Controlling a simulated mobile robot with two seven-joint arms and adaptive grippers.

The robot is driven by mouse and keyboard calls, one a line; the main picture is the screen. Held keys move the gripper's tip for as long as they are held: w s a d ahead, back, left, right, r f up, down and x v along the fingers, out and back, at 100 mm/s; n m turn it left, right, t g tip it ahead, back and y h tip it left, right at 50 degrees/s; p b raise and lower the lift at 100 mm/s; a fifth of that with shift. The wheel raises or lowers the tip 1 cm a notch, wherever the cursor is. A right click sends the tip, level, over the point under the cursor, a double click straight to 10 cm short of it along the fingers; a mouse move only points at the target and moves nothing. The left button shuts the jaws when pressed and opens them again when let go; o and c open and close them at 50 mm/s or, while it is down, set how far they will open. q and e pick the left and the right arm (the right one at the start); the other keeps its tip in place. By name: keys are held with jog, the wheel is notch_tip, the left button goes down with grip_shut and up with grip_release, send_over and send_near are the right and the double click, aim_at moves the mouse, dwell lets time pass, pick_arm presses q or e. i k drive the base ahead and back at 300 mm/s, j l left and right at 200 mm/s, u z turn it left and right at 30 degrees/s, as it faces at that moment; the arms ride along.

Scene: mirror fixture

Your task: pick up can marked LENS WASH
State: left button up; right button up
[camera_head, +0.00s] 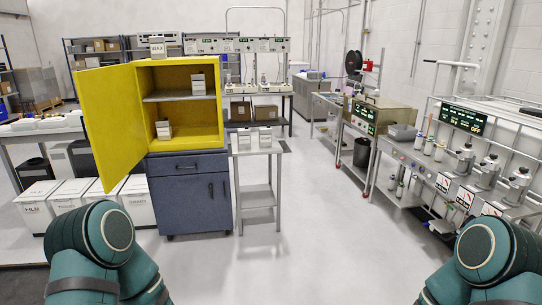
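A yellow cabinet (183,72) stands open at the left centre, its door (114,122) swung out to the left. A small pale container (198,85) stands on its shelf, and another (163,129) stands on its floor. One more pale container (157,47) is on top of the cabinet. The markings are too small to read, so I cannot tell which is the LENS WASH can. Only teal links of my arms show at the bottom corners; both grippers are out of view.
The yellow cabinet rests on a blue cabinet (189,195) with a drawer. White bins (138,202) stand at the left. A bench (455,175) with bottles and devices runs along the right. The floor (300,235) in the middle is clear.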

aim_at(243, 134)
jog(key=i+l+u, duration=0.1)
jog(key=i+u, duration=0.35)
jog(key=i, duration=0.95)
jog(key=i+u, duration=0.25)
jog(key=i, duration=0.5)
jog(key=i+l+u, duration=0.2)
jog(key=i, duration=0.5)
jog(key=i+j+z, duration=0.1)
jog(key=i+z, duration=0.25)
jog(key=i+j+z, duration=0.15)
jog(key=i+z, duration=0.2)
jog(key=z, duration=0.2)
